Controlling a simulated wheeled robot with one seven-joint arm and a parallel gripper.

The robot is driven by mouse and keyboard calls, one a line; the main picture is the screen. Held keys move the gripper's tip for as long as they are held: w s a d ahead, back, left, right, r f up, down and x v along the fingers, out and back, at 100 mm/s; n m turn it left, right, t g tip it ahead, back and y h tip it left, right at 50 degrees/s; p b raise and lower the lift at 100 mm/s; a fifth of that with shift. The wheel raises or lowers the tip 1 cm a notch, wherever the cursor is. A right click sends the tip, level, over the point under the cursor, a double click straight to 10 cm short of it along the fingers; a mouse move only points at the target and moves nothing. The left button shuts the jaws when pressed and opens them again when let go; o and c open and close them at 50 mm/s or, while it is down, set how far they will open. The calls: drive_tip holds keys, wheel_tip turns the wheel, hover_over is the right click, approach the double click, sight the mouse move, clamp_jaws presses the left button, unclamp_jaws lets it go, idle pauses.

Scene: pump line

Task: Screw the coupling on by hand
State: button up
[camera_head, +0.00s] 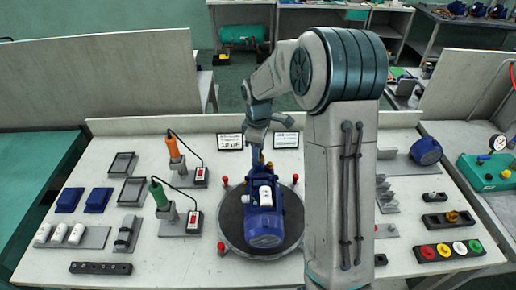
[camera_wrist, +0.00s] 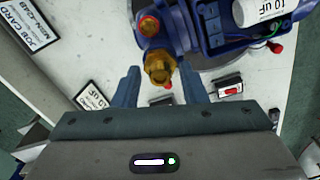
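A blue pump (camera_head: 264,225) with a white cylinder on it lies on a round dark turntable (camera_head: 233,222) in the middle of the bench. In the head view my gripper (camera_head: 257,152) is at the pump's far end, and the coupling is hard to make out there. Whether the coupling is threaded on cannot be told.
Red clamps ring the turntable. Two powered tools, orange (camera_head: 173,147) and green (camera_head: 160,195), stand left. A dark block with a brass piece (camera_head: 452,217) and a coloured button strip (camera_head: 447,250) lie right. Job cards (camera_head: 230,142) stand behind the pump.

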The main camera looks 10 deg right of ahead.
drive_tip(key=shift+n+p, duration=0.55)
drive_tip(key=shift+n, duration=1.15)
drive_tip(key=shift+r+n+p, duration=0.15)
drive_tip(key=shift+n+p, duration=0.45)
drive_tip(key=shift+n, duration=1.1)
